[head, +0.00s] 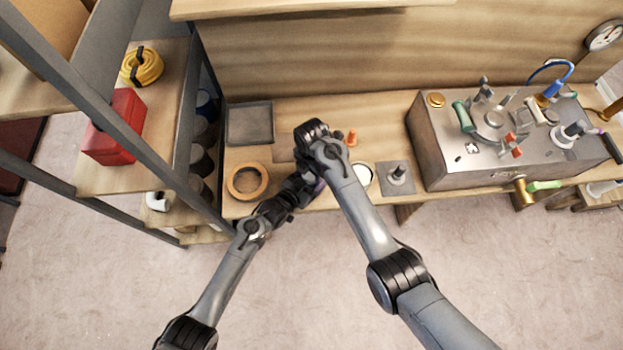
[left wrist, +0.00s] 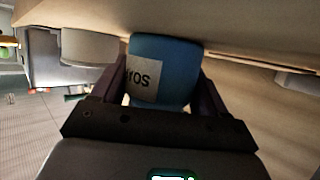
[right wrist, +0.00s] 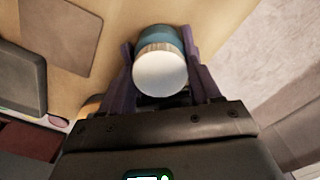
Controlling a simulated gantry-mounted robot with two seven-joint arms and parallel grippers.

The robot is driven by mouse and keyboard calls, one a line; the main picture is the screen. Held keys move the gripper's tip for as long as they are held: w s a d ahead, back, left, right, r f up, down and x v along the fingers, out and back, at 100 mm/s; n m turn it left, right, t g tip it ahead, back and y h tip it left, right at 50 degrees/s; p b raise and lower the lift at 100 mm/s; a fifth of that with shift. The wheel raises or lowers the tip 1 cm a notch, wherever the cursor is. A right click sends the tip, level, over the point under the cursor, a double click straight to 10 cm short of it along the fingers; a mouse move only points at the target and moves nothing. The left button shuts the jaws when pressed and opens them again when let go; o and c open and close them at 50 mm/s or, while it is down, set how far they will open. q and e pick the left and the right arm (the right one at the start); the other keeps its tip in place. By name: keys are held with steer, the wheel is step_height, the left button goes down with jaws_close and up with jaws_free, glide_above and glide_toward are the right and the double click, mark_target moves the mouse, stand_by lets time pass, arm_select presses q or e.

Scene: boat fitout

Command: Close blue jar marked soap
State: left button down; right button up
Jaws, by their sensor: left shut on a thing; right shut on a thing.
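The blue jar (left wrist: 172,55) fills the middle of the left wrist view, with a pale label whose partly visible lettering appears upside down. My left gripper (left wrist: 160,80) is shut around the jar's body, one finger on each side. In the right wrist view a white lid (right wrist: 160,74) with a ribbed side sits at the mouth of the blue jar. My right gripper (right wrist: 160,58) is shut on the lid from both sides. Whether the lid is fully seated cannot be told. In the head view my arms hide the jar and lid.
On the bench are a grey tray (head: 250,123), a round wooden ring (head: 248,181), a small orange item (head: 351,137), a white round thing (head: 362,176) and a grey plate with a post (head: 397,177). A shelf rack (head: 197,130) stands left; a fitted metal box (head: 460,165) stands right.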

steer(key=m, duration=0.5)
steer(key=shift+m, duration=0.4)
steer(key=o, duration=1.2)
steer(key=shift+r, duration=2.25)
steer(key=shift+c, duration=0.6)
